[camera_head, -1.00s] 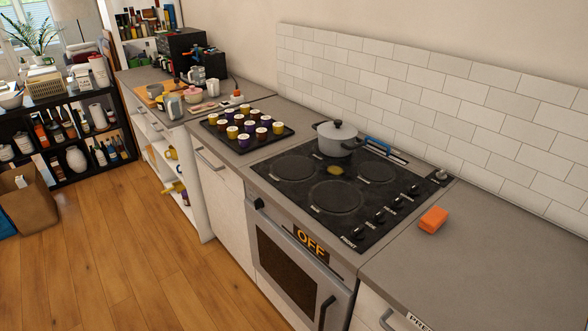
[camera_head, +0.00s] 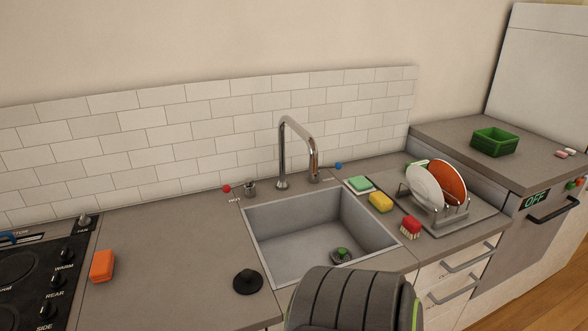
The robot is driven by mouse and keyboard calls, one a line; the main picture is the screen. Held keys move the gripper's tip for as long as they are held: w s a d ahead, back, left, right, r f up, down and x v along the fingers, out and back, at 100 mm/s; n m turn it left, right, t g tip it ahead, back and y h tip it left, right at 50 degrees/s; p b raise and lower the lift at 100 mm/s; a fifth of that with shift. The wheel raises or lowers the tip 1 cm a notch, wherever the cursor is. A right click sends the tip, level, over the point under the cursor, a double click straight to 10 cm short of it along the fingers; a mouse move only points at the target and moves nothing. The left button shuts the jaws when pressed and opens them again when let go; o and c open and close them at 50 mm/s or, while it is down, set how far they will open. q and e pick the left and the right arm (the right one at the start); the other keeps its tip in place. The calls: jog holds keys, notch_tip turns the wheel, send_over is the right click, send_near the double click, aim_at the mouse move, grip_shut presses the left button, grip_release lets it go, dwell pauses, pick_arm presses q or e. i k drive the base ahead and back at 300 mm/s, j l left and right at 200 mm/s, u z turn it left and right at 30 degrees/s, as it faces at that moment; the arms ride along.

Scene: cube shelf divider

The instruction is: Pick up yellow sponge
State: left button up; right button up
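The yellow sponge (camera_head: 381,202) lies on the grey counter at the right rim of the sink, in the right half of the head view. A green sponge-like block (camera_head: 359,184) on a pale base sits just behind and left of it. A red brush (camera_head: 411,226) with pale bristles stands in front and to its right. Neither of my grippers is in view. Nothing covers the yellow sponge.
The sink (camera_head: 310,241) has a tall chrome faucet (camera_head: 283,155) behind it. A dish rack (camera_head: 452,214) with plates stands right of the sponge. An orange block (camera_head: 102,265) lies beside the stove (camera_head: 30,285).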

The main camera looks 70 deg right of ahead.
aim_at(380, 200)
jog(key=z, duration=2.9)
